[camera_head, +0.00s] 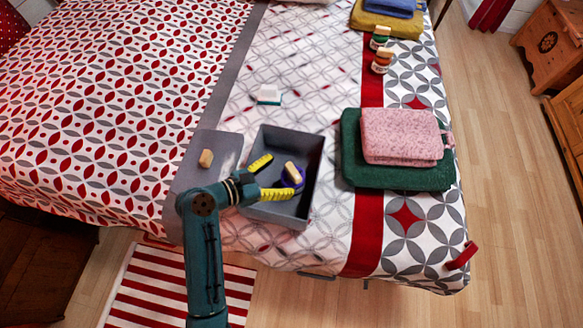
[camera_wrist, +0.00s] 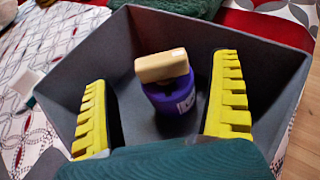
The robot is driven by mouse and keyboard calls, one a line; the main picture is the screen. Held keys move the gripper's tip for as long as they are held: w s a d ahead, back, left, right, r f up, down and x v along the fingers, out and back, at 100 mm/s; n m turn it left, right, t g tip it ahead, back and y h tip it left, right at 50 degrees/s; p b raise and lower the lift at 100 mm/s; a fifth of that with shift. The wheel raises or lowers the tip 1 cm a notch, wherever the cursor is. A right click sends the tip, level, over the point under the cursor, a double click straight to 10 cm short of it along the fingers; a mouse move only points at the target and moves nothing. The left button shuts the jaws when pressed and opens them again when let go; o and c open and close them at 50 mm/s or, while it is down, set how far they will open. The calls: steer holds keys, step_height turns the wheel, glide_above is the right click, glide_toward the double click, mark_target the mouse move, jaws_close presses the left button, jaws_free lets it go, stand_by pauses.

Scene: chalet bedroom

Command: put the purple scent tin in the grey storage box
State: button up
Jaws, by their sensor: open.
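The purple scent tin (camera_wrist: 172,96) stands upright inside the grey storage box (camera_wrist: 268,68), on its floor. A pale wooden block-like top (camera_wrist: 162,66) sits on the tin. In the head view the tin (camera_head: 291,178) is near the middle of the box (camera_head: 310,148), partly hidden by its top. My gripper (camera_head: 268,178) is open, with its yellow ribbed fingers reaching into the box. In the wrist view the fingers of my gripper (camera_wrist: 160,105) are spread wide on either side of the tin, with gaps to both.
A grey lid-like panel (camera_head: 188,175) with a small tan item (camera_head: 206,158) lies left of the box. Folded green (camera_head: 400,176) and pink (camera_head: 402,135) textiles lie to its right. Two small jars (camera_head: 381,60) stand farther back. A small white-and-teal item (camera_head: 268,95) lies behind the box.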

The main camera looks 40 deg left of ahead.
steer(key=p+v, duration=0.1)
steer(key=v, duration=0.6)
steer(key=shift+s, duration=0.15)
steer(key=shift+r, duration=0.1)
